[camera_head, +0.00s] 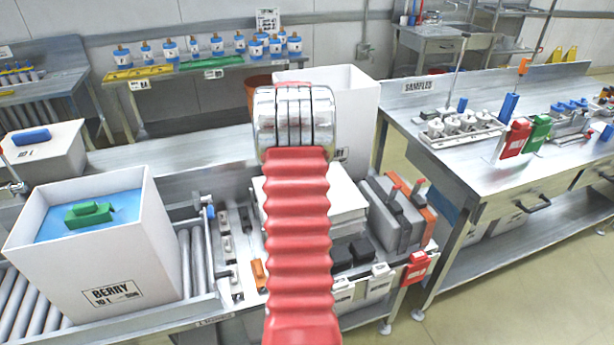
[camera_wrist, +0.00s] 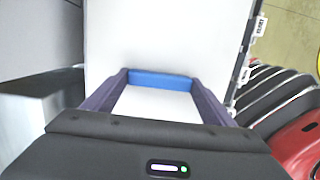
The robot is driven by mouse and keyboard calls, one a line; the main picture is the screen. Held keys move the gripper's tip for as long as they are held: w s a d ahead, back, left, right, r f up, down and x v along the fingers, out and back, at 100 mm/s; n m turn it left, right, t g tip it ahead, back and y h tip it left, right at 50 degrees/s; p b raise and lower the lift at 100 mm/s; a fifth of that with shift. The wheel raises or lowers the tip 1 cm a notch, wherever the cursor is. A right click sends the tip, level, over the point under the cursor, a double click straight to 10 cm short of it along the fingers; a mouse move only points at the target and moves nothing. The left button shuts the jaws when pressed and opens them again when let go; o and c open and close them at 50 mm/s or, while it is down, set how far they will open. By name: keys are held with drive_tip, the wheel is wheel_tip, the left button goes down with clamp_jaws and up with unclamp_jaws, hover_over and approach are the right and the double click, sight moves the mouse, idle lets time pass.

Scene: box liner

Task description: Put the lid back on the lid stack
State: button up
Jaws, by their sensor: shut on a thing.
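In the wrist view my gripper (camera_wrist: 163,86) is shut on a blue handle, which spans between its two dark fingers. A broad white surface, the lid (camera_wrist: 165,38), lies under and beyond the handle. In the head view my red arm sleeve hides the gripper and the held lid. A white layered pile (camera_head: 347,208), which looks like the lid stack, stands on the bench just right of the arm and is partly covered by it. I cannot tell the gap between the held lid and the pile.
An open white box (camera_head: 115,265) with a blue liner and a green object stands on rollers at left. A tall white bin (camera_head: 358,110) rises behind the pile. Grey upright blocks (camera_head: 395,215) stand right of it. A closed white box (camera_head: 55,155) stands far left.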

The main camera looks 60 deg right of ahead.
drive_tip(key=shift+f, duration=0.6)
drive_tip(key=shift+r, duration=0.1)
idle(0.4)
idle(0.5)
drive_tip(key=o, duration=1.3)
drive_tip(key=shift+c, duration=0.2)
drive_tip(key=shift+r, duration=4.5)
